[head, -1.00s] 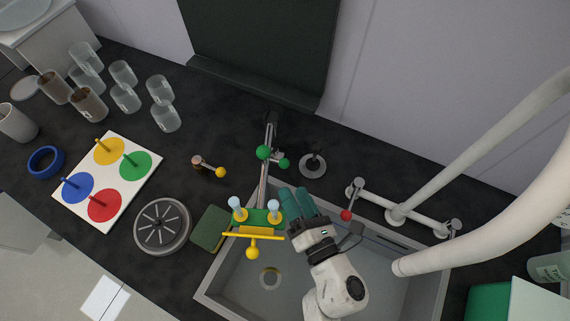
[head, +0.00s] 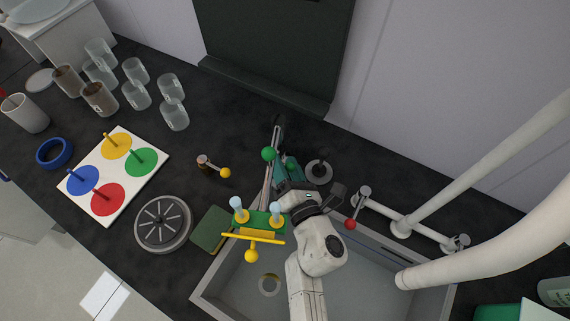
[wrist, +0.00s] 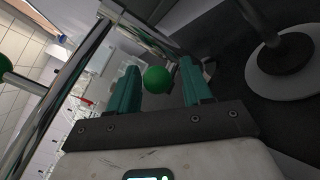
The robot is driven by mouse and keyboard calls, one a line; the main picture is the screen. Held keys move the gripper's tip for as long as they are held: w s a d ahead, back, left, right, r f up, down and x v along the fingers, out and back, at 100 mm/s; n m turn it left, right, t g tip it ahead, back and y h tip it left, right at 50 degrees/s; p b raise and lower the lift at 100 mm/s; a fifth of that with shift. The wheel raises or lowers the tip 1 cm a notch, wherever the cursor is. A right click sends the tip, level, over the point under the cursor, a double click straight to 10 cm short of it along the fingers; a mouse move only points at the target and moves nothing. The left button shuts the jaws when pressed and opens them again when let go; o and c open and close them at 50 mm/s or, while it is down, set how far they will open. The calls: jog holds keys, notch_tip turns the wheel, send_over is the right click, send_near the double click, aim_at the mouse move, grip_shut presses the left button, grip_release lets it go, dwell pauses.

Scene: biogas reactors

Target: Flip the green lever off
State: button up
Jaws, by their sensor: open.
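A metal tap fixture (head: 268,188) behind the sink carries a green ball (head: 268,153) in the head view. A second green ball (wrist: 4,66) shows at the left edge, on a metal rod of the chrome tube (wrist: 62,88). I cannot tell for certain which ball ends the lever. My gripper (head: 286,166) is open beside the fixture, and it hides the right-hand ball in the head view. Contact with the ball cannot be seen.
A round base with a post (head: 319,172) stands just right of my gripper. A red-ball handle (head: 350,224) and thick white pipes (head: 490,155) are at right. A yellow-ball handle (head: 225,173) is at left.

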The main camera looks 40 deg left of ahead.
jog(key=shift+a, duration=0.1)
jog(key=shift+c, duration=0.2)
grip_shut()
dwell(0.4)
